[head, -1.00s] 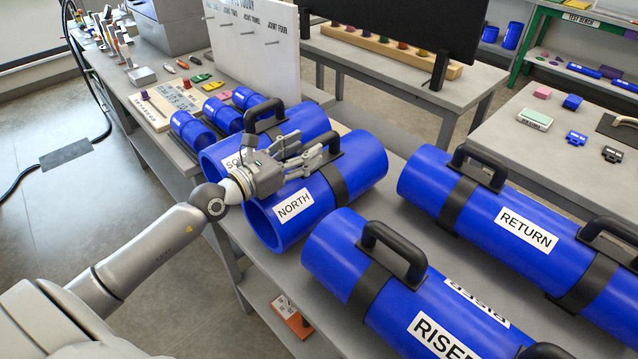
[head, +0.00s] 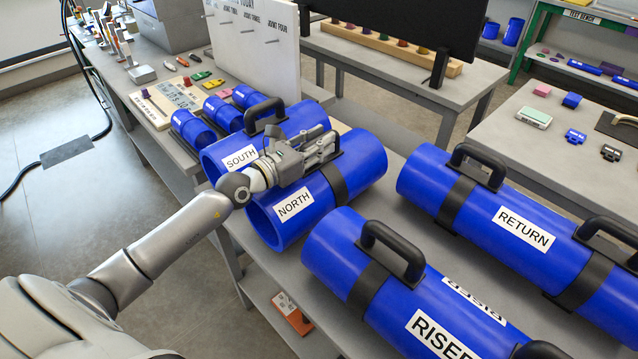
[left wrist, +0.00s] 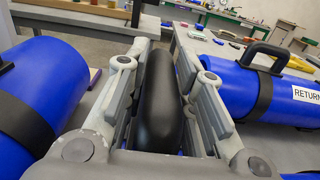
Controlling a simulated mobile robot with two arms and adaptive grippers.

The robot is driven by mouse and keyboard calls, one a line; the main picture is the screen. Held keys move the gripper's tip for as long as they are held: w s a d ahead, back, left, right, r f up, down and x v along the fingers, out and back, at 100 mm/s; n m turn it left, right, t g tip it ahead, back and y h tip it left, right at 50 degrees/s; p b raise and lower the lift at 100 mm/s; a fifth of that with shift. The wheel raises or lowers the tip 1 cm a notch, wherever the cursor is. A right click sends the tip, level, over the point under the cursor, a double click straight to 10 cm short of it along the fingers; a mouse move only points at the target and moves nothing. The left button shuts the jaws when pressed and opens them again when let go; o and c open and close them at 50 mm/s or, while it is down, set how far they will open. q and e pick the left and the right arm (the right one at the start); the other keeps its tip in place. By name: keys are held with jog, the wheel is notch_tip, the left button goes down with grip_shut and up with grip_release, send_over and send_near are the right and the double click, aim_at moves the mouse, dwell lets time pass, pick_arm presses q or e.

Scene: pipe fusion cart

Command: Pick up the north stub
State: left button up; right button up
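The north stub (head: 288,225) is a thick blue pipe labelled NORTH, with a black band and a black handle on top, lying on the grey cart. My left gripper (head: 328,147) is over it at the handle, which it largely hides in the head view. In the left wrist view the black handle (left wrist: 162,100) runs between the two fingers of my left gripper (left wrist: 165,60). The fingers look apart on either side of it, with narrow gaps; contact is not clear. The stub rests on the cart. My right gripper is not in view.
The south stub (head: 222,150) lies close beside the north one, its handle near my gripper. The riser pipe (head: 335,255) and return pipe (head: 425,180) lie to the right. Small blue pipes (head: 192,130) and a white peg board (head: 262,50) stand behind.

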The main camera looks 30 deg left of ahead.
pick_arm(q)
grip_shut()
jog(key=shift+w+r, duration=0.1)
jog(key=shift+r, duration=0.2)
